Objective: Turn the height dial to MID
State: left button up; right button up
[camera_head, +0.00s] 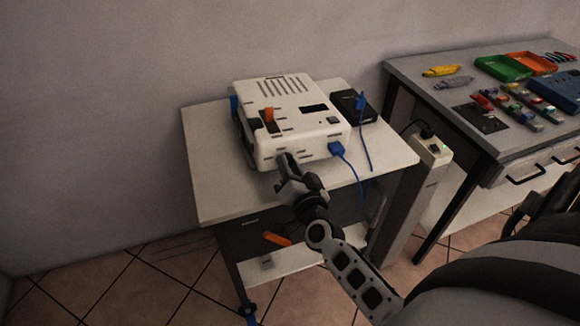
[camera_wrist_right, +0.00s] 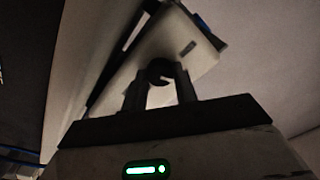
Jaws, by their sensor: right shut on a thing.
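A white machine (camera_head: 290,110) with vents and an orange lever on top stands on a pale table. My right gripper (camera_head: 285,160) reaches its near side from below. In the right wrist view the two fingers (camera_wrist_right: 160,88) are on either side of a small dark round knob, which looks like the height dial (camera_wrist_right: 159,69), and are shut on it. The white machine's underside or side panel (camera_wrist_right: 200,52) shows tilted behind it. The dial's markings and pointer cannot be read. In the head view the gripper hides the dial. My left gripper is not in view.
A blue plug (camera_head: 336,148) with a cable sits in the machine's near side. A black box (camera_head: 352,107) with another blue plug is beside it. A grey workbench (camera_head: 420,68) holds trays and tools. The table's left front is clear.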

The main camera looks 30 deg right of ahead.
jog(key=shift+s+a+f+m, duration=0.15)
jog(key=shift+a+f+m, duration=0.15)
jog(key=shift+f, duration=0.2)
jog(key=o, duration=1)
jog(key=shift+d, duration=0.1)
jog(key=shift+c, duration=0.2)
jog(key=shift+r, duration=0.15)
jog(key=b+v, duration=0.1)
jog(key=v, duration=1.4)
jog(key=shift+s, duration=0.4)
jog(key=s+a+f+n+g+y, duration=0.2)
jog(key=a+f+n+g+y, duration=0.5)
jog(key=n, duration=0.7)
jog(key=a+f, duration=0.2)
jog(key=a, duration=0.2)
jog(key=shift+s, duration=0.4)
